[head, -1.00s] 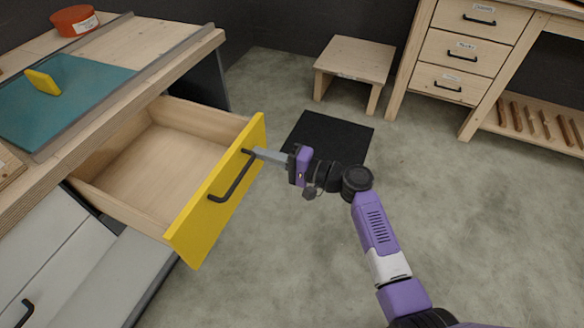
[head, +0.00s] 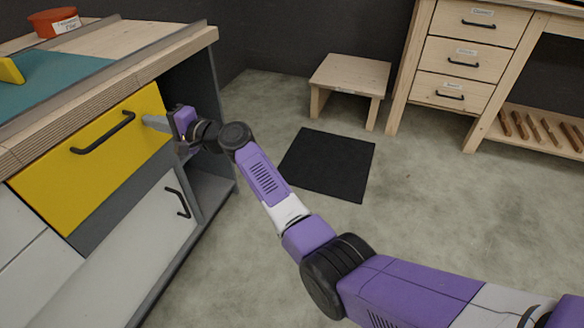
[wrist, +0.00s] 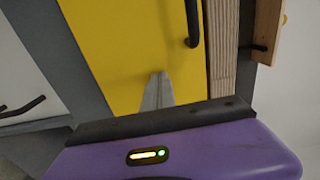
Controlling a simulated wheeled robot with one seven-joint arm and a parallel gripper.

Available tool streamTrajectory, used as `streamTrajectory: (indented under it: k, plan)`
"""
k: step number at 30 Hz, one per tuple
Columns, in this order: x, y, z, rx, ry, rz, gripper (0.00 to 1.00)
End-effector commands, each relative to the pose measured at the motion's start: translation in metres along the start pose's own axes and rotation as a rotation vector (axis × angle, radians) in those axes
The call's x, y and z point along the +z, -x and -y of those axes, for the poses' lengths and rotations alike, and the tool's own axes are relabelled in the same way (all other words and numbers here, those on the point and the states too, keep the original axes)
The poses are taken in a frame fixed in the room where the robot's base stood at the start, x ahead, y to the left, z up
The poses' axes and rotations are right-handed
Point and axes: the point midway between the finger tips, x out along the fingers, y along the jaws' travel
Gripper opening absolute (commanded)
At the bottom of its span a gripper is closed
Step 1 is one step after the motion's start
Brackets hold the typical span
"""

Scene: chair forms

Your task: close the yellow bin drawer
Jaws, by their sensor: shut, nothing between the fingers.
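The yellow bin drawer (head: 95,160) is in the workbench at the left of the head view. Its front sits under the bench top, and no open drawer box shows. Its black handle (head: 103,133) runs across the upper part of the front. My gripper (head: 148,121) is shut and empty, with its fingertips at the right end of the yellow front, beside the handle and not on it. In the wrist view the shut fingers (wrist: 157,92) point at the yellow front (wrist: 130,45), with the handle (wrist: 193,22) to their right. Whether the tips touch it I cannot tell.
The bench top (head: 150,62) overhangs the drawer. Below is a white drawer front (head: 140,250) with a black handle. A low wooden stool (head: 349,75), a black mat (head: 327,163) and a wooden drawer unit (head: 465,60) stand beyond. The grey floor between is clear.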

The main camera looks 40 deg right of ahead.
Motion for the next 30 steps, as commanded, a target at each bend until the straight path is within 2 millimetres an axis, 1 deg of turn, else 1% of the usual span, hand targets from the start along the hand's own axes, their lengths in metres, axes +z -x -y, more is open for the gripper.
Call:
streamTrajectory:
  k: [3,9,30]
  plan:
    - [0.000,-0.009,-0.002,-0.001,-0.001,0.000,0.00]
    - [0.000,-0.014,0.000,-0.001,0.000,-0.002,0.00]
    - [0.005,-0.016,0.001,0.002,0.002,0.004,0.00]
